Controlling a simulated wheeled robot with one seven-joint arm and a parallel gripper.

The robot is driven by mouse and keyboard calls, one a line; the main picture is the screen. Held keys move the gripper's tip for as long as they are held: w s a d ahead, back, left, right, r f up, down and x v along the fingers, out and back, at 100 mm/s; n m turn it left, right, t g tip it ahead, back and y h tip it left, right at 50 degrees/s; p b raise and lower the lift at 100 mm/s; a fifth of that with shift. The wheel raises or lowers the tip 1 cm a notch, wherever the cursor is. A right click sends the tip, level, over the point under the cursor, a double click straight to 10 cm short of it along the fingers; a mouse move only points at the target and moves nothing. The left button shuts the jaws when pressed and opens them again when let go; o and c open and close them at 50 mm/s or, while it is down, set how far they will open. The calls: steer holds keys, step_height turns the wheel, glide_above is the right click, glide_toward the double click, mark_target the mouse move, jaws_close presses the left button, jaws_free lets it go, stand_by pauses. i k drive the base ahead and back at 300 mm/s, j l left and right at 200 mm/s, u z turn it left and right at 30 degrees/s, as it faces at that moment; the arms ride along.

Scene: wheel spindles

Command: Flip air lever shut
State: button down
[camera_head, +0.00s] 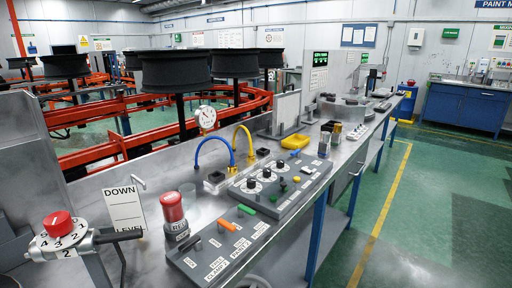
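A grey control panel (262,216) lies on the metal bench. Its front part has several small levers above white labels. These include a green lever (246,210), an orange lever (227,225) and a dark lever (191,243). The label print is too small to tell which one is the air lever, or whether it is open or shut. At the lower left, a round numbered dial with a red knob (57,224) has a black-handled lever (118,235) reaching to the right. My gripper is not in view.
A red cylindrical button post (174,215) stands at the panel's left end, beside a white DOWN sign (124,209). Blue and yellow curved hoses (216,146) rise behind the panel. Black wheels on spindles (176,71) stand beyond the bench. The green floor (440,215) on the right is clear.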

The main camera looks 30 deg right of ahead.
mark_target(298, 152)
steer(key=i+l, duration=0.2)
steer(key=i+l+u, duration=0.1)
steer(key=l, duration=0.35)
steer(key=i+l, duration=0.2)
steer(key=l, duration=0.15)
steer(key=i+l, duration=0.2)
steer(key=i+l+u, duration=0.1)
steer(key=l, duration=0.35)
steer(key=i+l, duration=0.2)
steer(key=l, duration=0.15)
steer(key=i+l+u, duration=0.1)
steer(key=l, duration=0.25)
steer(key=i, duration=0.05)
